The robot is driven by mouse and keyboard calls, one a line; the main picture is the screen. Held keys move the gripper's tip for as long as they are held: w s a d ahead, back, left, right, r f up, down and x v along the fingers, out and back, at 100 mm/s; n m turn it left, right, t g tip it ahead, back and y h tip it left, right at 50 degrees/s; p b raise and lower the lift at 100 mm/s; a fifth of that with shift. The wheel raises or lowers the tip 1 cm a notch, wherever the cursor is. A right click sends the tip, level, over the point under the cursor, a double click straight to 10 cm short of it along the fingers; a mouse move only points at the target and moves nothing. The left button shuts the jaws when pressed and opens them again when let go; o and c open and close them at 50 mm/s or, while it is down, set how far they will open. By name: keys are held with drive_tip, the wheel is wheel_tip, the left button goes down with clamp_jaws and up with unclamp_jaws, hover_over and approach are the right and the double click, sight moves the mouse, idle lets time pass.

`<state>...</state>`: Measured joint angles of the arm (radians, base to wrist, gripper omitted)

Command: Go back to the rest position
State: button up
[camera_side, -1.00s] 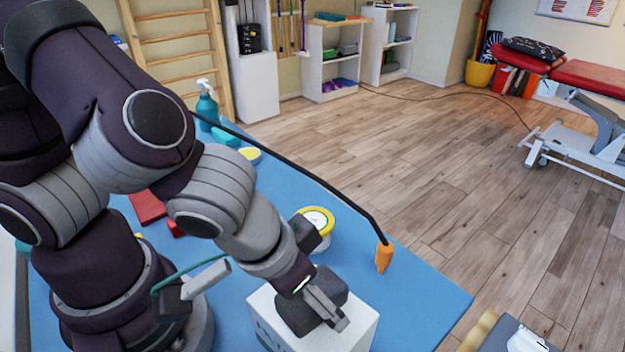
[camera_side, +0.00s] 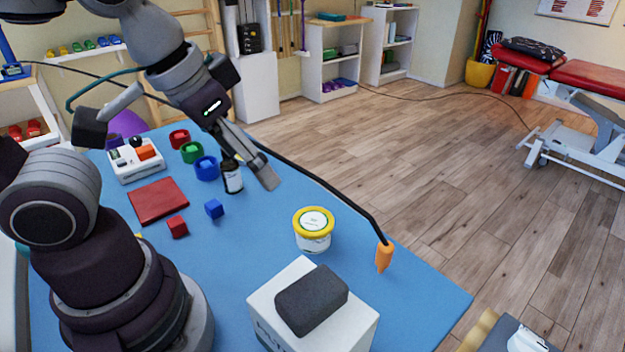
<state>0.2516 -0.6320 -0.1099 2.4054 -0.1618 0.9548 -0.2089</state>
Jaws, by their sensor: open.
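My gripper (camera_side: 252,165) is in the air over the far part of the blue table (camera_side: 260,240), fingers pointing down and to the right. It is open and I see nothing held in it. It partly covers a dark bottle (camera_side: 232,180) with a pale label. A dark grey block (camera_side: 311,298) lies on top of a white box (camera_side: 345,335) at the near edge, well apart from my gripper.
A white tub with a yellow rim (camera_side: 314,222) stands mid-table.

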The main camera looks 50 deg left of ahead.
drive_tip(key=a, duration=0.3)
drive_tip(key=shift+s+a+f+t, duration=0.1)
drive_tip(key=shift+s+f+t, duration=0.1)
drive_tip(key=shift+t, duration=0.1)
